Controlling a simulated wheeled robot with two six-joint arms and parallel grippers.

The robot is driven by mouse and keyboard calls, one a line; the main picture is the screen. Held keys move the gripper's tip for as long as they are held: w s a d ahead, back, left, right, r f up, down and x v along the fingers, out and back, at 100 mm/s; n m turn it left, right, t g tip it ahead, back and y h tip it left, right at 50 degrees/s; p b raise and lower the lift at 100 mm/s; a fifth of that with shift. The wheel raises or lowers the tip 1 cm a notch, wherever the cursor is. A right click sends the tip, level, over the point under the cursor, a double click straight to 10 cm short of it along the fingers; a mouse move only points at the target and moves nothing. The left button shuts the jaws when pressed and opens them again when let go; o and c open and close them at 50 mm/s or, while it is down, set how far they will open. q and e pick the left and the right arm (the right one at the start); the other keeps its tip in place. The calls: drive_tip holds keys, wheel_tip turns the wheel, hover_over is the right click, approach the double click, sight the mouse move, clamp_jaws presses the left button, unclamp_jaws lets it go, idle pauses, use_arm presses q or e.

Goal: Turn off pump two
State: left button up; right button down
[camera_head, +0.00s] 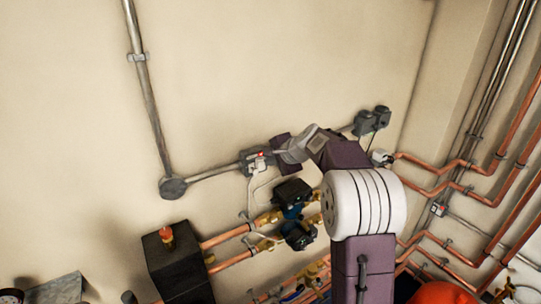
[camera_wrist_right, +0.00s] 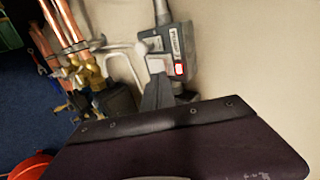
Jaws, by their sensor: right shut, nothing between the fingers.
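A grey switch box (camera_head: 249,157) with a small red part sits on the wall conduit. In the right wrist view the same kind of box (camera_wrist_right: 161,45) shows a label and a red and white switch (camera_wrist_right: 179,69). My right gripper (camera_head: 274,152) is shut and empty, with its tip close to the box. In the wrist view the shut fingers (camera_wrist_right: 155,88) are beside the switch; I cannot tell if they touch. Two dark pumps, an upper one (camera_head: 293,190) and a lower one (camera_head: 299,237), sit on the pipes below. My left gripper is out of view.
More dark boxes (camera_head: 371,121) sit on the conduit to the right. Copper pipes (camera_head: 470,165) run along the right wall. A red rounded object (camera_head: 437,297) is at the bottom.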

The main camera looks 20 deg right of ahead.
drive_tip(key=shift+a, duration=0.1)
drive_tip(key=shift+w+r, duration=0.5)
drive_tip(key=shift+w, duration=0.25)
drive_tip(key=shift+p, duration=0.3)
drive_tip(key=shift+r+p, duration=0.7)
drive_tip(key=shift+r, duration=0.25)
